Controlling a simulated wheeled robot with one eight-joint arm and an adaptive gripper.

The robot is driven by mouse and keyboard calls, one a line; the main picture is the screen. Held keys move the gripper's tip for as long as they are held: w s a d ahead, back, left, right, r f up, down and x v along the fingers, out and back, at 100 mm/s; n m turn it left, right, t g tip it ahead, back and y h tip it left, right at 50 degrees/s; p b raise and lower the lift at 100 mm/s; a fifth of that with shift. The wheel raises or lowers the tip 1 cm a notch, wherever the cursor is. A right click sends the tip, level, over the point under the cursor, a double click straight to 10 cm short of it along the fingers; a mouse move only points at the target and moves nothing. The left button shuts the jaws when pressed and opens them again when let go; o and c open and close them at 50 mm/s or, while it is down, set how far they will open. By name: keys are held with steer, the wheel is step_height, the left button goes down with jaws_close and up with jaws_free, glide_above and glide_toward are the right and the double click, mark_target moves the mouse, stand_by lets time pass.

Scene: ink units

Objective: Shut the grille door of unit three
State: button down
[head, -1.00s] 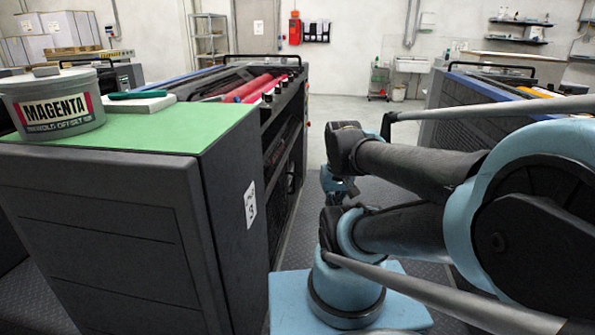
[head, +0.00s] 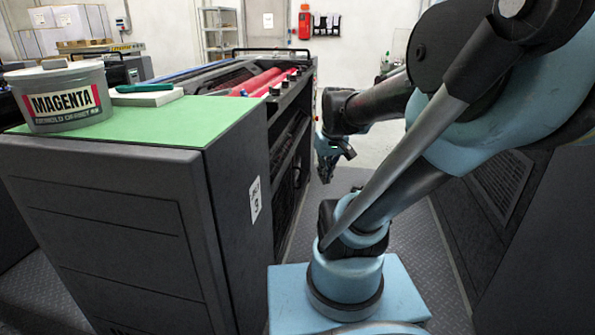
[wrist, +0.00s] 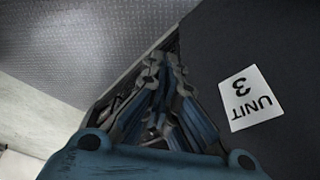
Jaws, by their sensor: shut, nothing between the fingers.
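Unit three is the dark cabinet (head: 235,205) at left, with a white label (head: 254,200) on its side. In the wrist view the label (wrist: 252,98) reads "UNIT 3", upside down, on a dark panel (wrist: 285,50). My gripper (head: 328,178) is in the aisle, just right of the unit's long side. It is shut and empty; its fingers (wrist: 165,70) point past the panel's edge in the wrist view. The long side shows dark openings (head: 287,175), seen at a steep angle. I cannot clearly make out the grille door or how far it stands open.
A magenta ink tin (head: 62,100) and a green-topped block (head: 146,95) stand on the unit's green top (head: 190,125). Another dark unit with a grille panel (head: 502,183) borders the aisle at right, partly behind my arm. The aisle floor (head: 345,185) between them is clear.

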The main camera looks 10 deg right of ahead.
steer(key=w+f+n+t+y, duration=0.15)
steer(key=w+n, duration=0.55)
steer(key=w, duration=2.6)
steer(key=n+t+y, duration=0.1)
steer(key=n+t, duration=0.1)
steer(key=n, duration=0.3)
glide_toward(299, 168)
steer(key=s+a+r, duration=0.1)
steer(key=s+r, duration=0.2)
steer(key=s, duration=0.4)
steer(key=x, duration=0.4)
steer(key=w+x, duration=0.1)
steer(key=x, duration=0.3)
steer(key=r+x, duration=0.1)
steer(key=x, duration=0.3)
steer(key=shift+w+d+f, duration=0.1)
steer(key=shift+w+d, duration=0.25)
steer(key=shift+w, duration=0.05)
steer(key=shift+w+d, duration=0.1)
steer(key=shift+w, duration=0.75)
